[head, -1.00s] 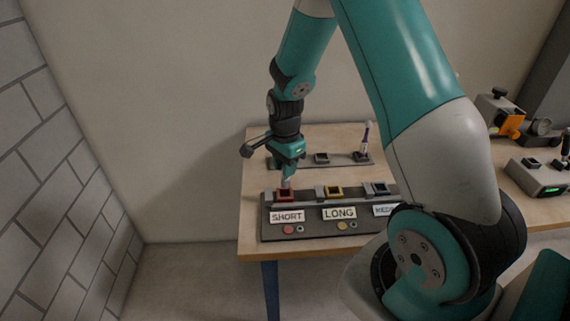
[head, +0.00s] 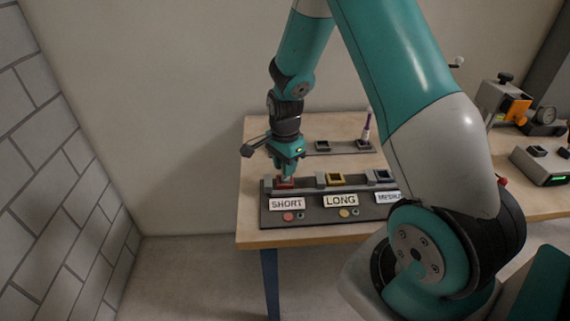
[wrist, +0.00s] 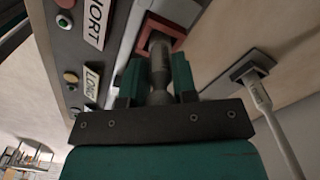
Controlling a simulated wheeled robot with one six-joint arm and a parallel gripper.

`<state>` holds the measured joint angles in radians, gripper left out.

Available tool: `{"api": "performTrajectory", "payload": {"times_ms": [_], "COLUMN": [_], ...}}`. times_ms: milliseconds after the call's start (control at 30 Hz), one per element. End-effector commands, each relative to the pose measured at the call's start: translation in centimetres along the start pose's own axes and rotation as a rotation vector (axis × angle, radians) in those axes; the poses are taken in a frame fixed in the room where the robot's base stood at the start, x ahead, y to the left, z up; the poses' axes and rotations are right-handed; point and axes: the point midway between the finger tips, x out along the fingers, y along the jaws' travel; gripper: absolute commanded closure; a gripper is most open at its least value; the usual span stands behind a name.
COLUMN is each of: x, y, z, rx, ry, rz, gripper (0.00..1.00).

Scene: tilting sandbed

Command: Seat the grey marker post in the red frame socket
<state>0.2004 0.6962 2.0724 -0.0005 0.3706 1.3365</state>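The red frame socket (head: 286,184) is at the left of the dark panel, above the SHORT label. It also shows at the top of the wrist view (wrist: 177,32). My gripper (head: 286,173) is directly over it, pointing down. In the wrist view its two teal fingers (wrist: 157,84) are shut on the grey marker post (wrist: 160,66). The post's far end reaches the red frame's opening and covers part of it. How deep it sits is hidden.
Behind, a grey rack (head: 342,148) holds a purple-and-white post (head: 367,128). Instruments stand on the right table.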

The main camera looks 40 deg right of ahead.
Motion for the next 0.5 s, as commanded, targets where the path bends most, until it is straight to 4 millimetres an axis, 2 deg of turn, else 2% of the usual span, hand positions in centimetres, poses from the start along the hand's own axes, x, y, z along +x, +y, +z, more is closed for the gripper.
{"api": "performTrajectory", "payload": {"times_ms": [33,100,367,500], "x": [-0.01,-0.01,-0.04,-0.93], "y": [0.0,0.0,0.0,-0.06], "z": [0.0,0.0,0.0,-0.01], "rx": [0.0,0.0,0.0,0.0], "ry": [0.0,0.0,0.0,0.0], "rz": [0.0,0.0,0.0,-0.002], "gripper": [0.62,0.46,0.46,0.46]}}
